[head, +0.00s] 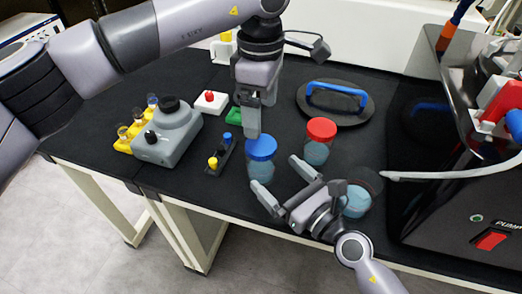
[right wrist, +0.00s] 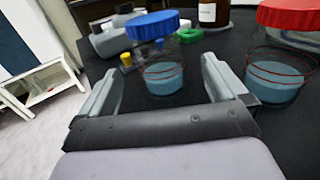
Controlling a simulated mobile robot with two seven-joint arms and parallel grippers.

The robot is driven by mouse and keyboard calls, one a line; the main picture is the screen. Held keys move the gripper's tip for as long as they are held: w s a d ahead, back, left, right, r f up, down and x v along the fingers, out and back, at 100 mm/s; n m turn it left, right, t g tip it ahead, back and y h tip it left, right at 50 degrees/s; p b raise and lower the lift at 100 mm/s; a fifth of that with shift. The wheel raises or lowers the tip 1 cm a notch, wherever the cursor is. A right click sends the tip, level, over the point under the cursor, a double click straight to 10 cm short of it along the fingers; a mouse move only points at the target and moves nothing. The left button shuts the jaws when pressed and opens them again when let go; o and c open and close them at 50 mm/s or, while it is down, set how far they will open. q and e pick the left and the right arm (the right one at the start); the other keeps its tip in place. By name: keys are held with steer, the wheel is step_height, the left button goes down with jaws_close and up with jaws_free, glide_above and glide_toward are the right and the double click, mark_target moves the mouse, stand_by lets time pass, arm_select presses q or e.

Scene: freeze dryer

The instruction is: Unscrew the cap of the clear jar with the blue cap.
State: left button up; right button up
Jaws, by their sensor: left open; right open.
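The clear jar with the blue cap (head: 262,149) stands upright on the black table, with blue-grey contents low inside. Its cap is on. My left gripper (head: 253,120) points down just above and behind the blue cap, open; I cannot tell whether its fingertips touch the cap. My right gripper (head: 284,182) is open in front of the jar, its fingers pointing towards it. In the right wrist view the blue-capped jar (right wrist: 163,78) shows between the two open fingers of the right gripper (right wrist: 160,85), beyond their tips and not held.
A red-capped jar (head: 319,140) stands close to the right. Another jar (head: 356,202) is partly behind my right gripper. A black lid with a blue handle (head: 335,100) lies behind. A grey mixer (head: 170,135) and a small vial rack (head: 220,157) are left. The dark pump machine (head: 470,190) fills the right.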

mark_target(261, 144)
arm_select(q)
steer(key=shift+s, duration=0.1)
arm_select(e)
steer(key=shift+x, duration=3.5)
steer(key=c, duration=1.8)
arm_select(q)
steer(key=m, duration=0.4)
steer(key=shift+r, duration=0.1)
arm_select(e)
jaws_close()
arm_select(q)
steer(key=m, duration=1.3)
steer(key=shift+m, duration=0.4)
steer(key=shift+f, duration=4.05)
